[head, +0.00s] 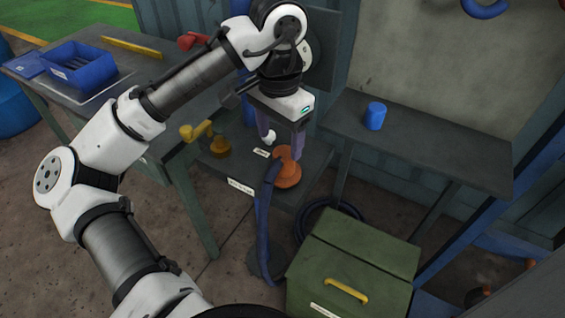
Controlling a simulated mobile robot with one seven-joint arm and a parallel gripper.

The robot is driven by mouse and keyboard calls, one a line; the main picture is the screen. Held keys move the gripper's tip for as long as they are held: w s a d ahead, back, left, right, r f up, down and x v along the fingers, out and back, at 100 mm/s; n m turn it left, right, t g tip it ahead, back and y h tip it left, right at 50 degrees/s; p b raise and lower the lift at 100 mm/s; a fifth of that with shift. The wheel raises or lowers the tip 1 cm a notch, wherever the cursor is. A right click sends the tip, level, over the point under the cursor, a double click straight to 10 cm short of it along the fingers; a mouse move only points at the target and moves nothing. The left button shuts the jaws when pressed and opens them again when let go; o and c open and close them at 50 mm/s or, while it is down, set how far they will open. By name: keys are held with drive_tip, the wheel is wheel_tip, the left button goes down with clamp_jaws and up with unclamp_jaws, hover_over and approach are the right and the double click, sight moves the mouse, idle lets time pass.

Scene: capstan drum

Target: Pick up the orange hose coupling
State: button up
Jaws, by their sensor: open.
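The orange hose coupling (287,170) sits on a low dark shelf (313,158) near the middle of the head view. It has a round base and an upper part that joins a dark blue hose (262,220), which hangs down over the shelf's front edge. My gripper (281,143) points down just above the coupling, with purple-grey fingers. The gripper is open. One fingertip overlaps the coupling's top in the picture, so I cannot tell whether they touch. Part of the coupling's back is hidden behind the fingers.
A yellow-handled fitting (204,132) stands left of the coupling on the shelf. A blue cup (375,116) stands on the right bench (450,150). A green box (350,265) with a yellow handle is in front. A blue tray (80,66) lies on the left table.

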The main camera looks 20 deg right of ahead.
sight(282, 153)
drive_tip(key=shift+s+d+f+p, duration=0.1)
drive_tip(key=shift+s+f+p, duration=0.1)
drive_tip(key=shift+f, duration=1.25)
drive_tip(key=shift+s+d+f+p, duration=0.1)
drive_tip(key=shift+f+p, duration=0.05)
drive_tip(key=shift+f, duration=1.25)
drive_tip(key=c, duration=1.2)
drive_tip(key=shift+r, duration=0.1)
wheel_tip(282, 153, up, 20)
drive_tip(key=shift+f, duration=0.1)
